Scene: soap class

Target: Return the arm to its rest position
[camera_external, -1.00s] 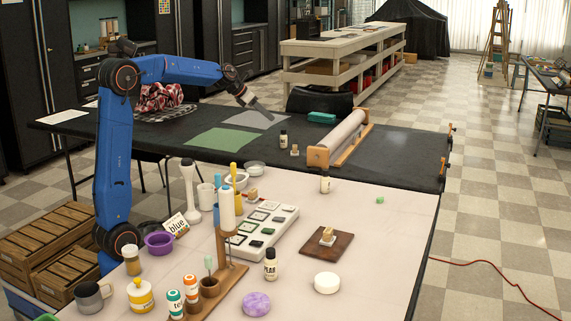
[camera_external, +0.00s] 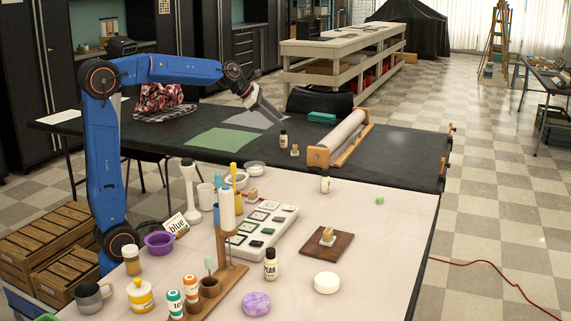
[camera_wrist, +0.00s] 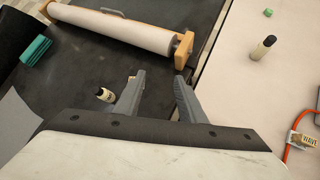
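My blue arm (camera_external: 98,155) rises from its base at the left of the pink table and reaches right over the black table. My gripper (camera_external: 275,115) hangs at its end, pointing down and to the right, above the grey sheet. In the wrist view my gripper (camera_wrist: 157,82) shows two grey fingers standing apart with nothing between them. Below the fingers lies the dark tabletop. A small bottle (camera_wrist: 105,95) stands just left of the left finger in that view.
A paper roll on a wooden stand (camera_external: 340,138), a teal box (camera_external: 321,117) and a green sheet (camera_external: 215,139) lie on the black table. The pink table (camera_external: 370,240) holds bottles, a stamp on a brown board (camera_external: 327,243) and an ink pad tray (camera_external: 283,222). Its right side is mostly clear.

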